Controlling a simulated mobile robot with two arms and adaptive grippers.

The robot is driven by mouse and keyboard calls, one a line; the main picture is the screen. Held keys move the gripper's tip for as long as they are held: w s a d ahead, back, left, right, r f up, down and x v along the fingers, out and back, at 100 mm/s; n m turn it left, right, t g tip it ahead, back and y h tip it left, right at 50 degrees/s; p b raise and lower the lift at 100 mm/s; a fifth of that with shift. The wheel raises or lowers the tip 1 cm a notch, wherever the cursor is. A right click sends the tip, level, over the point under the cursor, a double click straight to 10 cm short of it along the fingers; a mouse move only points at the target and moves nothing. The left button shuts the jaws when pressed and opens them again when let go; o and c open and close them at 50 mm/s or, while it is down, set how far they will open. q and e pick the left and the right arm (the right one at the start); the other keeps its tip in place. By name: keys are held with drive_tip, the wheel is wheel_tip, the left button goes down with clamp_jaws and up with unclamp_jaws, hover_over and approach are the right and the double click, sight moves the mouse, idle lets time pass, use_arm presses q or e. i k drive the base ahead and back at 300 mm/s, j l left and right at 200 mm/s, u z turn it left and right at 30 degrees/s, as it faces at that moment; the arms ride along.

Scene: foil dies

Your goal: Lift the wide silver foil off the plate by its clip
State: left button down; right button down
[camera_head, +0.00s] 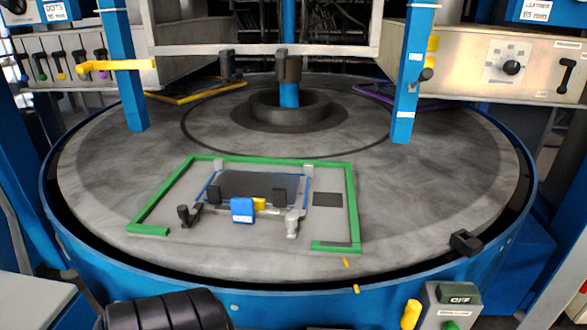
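A green three-sided frame (350,200) lies on the round grey turntable, around a light grey plate (170,215). On the plate sits a flat piece with a blue edge and a dark top (258,186); I cannot tell whether this is the wide silver foil. Small dark and grey posts stand around the piece. Neither of my grippers is in view.
The grey turntable (440,190) has wide bare areas on both sides. Blue posts (407,75) stand at left and right, and a hub (289,108) rises at the centre. A black ribbed cylinder (165,312) and an off-switch box (450,305) are in front.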

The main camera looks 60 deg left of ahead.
sight(280, 191)
drive_tip(key=u, duration=2.05)
